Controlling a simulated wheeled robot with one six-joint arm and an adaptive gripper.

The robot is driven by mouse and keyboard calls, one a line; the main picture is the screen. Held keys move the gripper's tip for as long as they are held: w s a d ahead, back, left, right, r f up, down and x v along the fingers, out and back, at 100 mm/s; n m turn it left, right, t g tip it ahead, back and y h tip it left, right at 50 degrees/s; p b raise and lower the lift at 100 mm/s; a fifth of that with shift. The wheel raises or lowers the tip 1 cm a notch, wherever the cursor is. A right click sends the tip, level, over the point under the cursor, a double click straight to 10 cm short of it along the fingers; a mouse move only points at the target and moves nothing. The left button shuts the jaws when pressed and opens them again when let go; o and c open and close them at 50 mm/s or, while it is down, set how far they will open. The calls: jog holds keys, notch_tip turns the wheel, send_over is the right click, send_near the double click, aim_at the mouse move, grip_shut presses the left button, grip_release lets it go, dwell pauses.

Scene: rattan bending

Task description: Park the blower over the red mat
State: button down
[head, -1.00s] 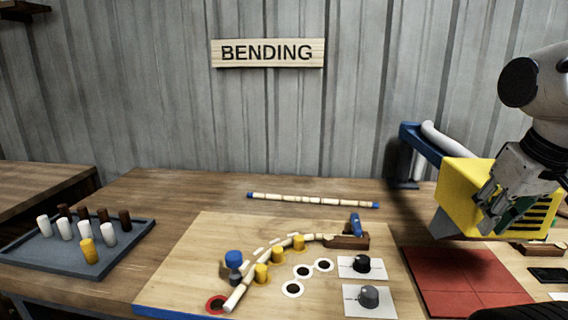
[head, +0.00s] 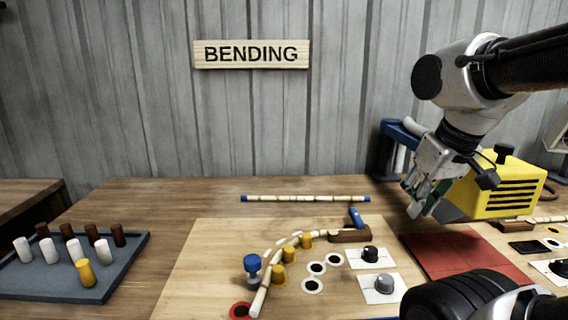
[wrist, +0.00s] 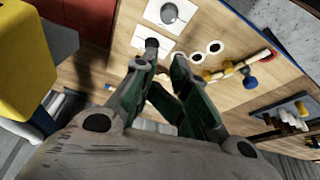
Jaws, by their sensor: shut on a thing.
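The blower (head: 505,190) is a yellow box with black slots and a grey nozzle at its left. My gripper (head: 418,208) is at the blower's left side, fingers angled down. In the wrist view the green-padded fingers (wrist: 165,62) come close together with a narrow gap. The blower's yellow body (wrist: 25,60) fills the left edge, and part of the mat (wrist: 90,18) shows at the top left.
A blue stand (head: 388,150) rises behind the mat. A grey tray (head: 125,262) holds several pegs. A phone-like dark slab (head: 528,247) lies right of the mat.

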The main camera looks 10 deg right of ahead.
jog(key=w+a+r+n+g, duration=0.25)
jog(key=w+a+r, duration=0.25)
jog(key=w, duration=0.5)
jog(key=w+a+r+n+g, duration=0.1)
jog(key=w+a+r+n, duration=0.25)
jog(key=w+r, duration=0.45)
jog(key=w+a+f+n+g+h, duration=0.2)
jog(key=w+a+f+n+g, duration=0.15)
jog(key=w+a, duration=0.85)
jog(key=s+d+f, duration=0.4)
jog(key=f, duration=0.6)
jog(key=shift+s+d+f+t, duration=0.15)
jog(key=shift+d+t, duration=0.15)
jog(key=shift+t, duration=0.1)
jog(key=shift+m, duration=0.25)
